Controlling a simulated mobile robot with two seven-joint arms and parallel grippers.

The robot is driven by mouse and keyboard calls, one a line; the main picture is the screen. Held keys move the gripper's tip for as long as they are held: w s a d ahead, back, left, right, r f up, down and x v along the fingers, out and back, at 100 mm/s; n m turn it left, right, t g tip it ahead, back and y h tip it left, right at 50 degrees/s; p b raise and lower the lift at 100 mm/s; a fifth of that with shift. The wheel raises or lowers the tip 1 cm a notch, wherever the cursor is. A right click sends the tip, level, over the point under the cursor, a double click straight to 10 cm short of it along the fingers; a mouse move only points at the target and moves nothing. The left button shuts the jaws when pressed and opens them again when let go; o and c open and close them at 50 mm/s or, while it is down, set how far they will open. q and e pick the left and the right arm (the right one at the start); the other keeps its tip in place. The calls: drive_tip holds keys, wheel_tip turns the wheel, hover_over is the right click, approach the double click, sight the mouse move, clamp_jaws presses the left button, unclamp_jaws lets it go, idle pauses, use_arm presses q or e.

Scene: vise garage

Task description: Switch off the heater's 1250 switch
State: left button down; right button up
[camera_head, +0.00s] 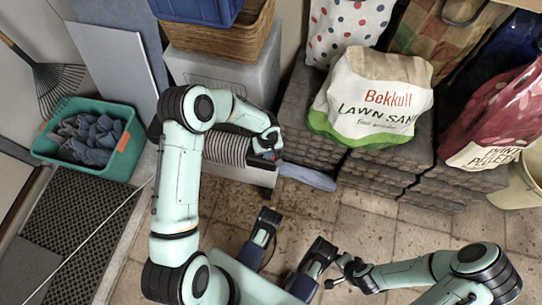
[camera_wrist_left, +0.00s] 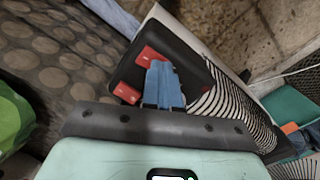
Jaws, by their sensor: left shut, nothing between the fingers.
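The heater shows in the head view as a pale box with a ribbed grille (camera_head: 228,150), standing on the floor behind my left forearm. In the left wrist view its dark end panel (camera_wrist_left: 182,50) carries red switches, one upper (camera_wrist_left: 150,55) and one lower (camera_wrist_left: 127,93). No label is legible, so I cannot tell which one is the 1250 switch. My left gripper (camera_head: 267,154) is shut and empty at this panel. Its blue fingertips (camera_wrist_left: 160,66) lie over the panel beside the upper red switch; contact is unclear. My right gripper (camera_head: 336,274) is low, away from the heater, its fingers unclear.
Stacked dark pavers (camera_head: 308,130) stand right of the heater, with a lawn sand bag (camera_head: 372,100) on top. A teal crate (camera_head: 118,165) of cloths is at left. A grey bin (camera_head: 262,75) stands behind the heater. Tiled floor (camera_head: 385,232) is open in front of the pavers.

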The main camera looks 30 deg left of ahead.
use_arm(q)
wheel_tip(320, 180, up, 7)
drive_tip(key=p, duration=0.4)
use_arm(e)
wheel_tip(320, 180, up, 4)
drive_tip(key=shift+s+r, duration=0.15)
drive_tip(key=shift+r, duration=0.1)
idle(0.3)
